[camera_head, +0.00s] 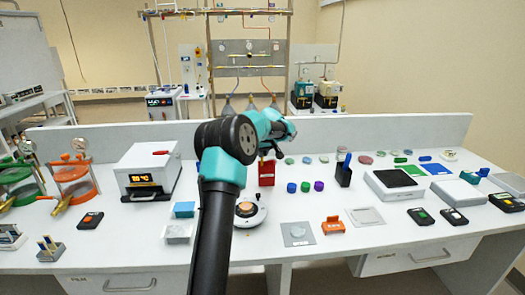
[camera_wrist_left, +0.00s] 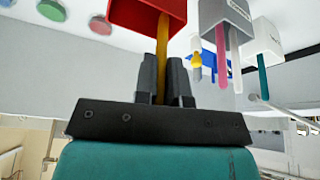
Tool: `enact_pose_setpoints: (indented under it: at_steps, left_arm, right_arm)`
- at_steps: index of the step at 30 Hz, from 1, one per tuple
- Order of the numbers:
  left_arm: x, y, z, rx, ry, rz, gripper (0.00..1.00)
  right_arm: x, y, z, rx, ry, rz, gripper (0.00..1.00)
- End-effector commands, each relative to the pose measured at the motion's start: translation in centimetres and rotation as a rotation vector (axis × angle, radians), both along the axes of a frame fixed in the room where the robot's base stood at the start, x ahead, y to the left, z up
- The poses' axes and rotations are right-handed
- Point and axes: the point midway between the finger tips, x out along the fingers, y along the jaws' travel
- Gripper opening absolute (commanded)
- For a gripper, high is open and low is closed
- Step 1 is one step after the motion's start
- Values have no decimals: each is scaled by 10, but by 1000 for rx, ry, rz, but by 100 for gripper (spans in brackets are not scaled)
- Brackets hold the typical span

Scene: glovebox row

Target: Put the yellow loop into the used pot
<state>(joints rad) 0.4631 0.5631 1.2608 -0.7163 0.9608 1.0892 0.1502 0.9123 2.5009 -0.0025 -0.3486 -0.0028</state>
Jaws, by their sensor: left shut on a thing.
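The yellow loop (camera_wrist_left: 161,62) is a thin yellow stick between the fingers of my left gripper (camera_wrist_left: 172,82) in the left wrist view. The gripper is shut on it. The red pot (camera_wrist_left: 140,10) is at the loop's far end; I cannot tell how deep the loop goes into it. In the head view the red pot (camera_head: 266,175) stands on the bench just below my left gripper (camera_head: 268,152). No label on this pot is readable, so I cannot confirm it is the used pot. My right gripper is not in view.
A grey pot (camera_wrist_left: 222,12) and a white pot (camera_wrist_left: 262,40) with coloured sticks are near the red pot. A white round device (camera_head: 250,212) is in front.

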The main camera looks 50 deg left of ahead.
Motion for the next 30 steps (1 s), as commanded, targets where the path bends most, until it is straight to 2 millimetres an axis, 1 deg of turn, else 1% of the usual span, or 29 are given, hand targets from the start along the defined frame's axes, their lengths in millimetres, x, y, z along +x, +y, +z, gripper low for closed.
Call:
enact_pose_setpoints:
  at_steps: [14, 30]
  left_arm:
    - [0, 0, -1, 0, 0, 0, 0]
    - [0, 0, -10, 0, 0, 1, 0]
  right_arm:
    - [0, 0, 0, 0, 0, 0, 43]
    - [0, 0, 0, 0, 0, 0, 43]
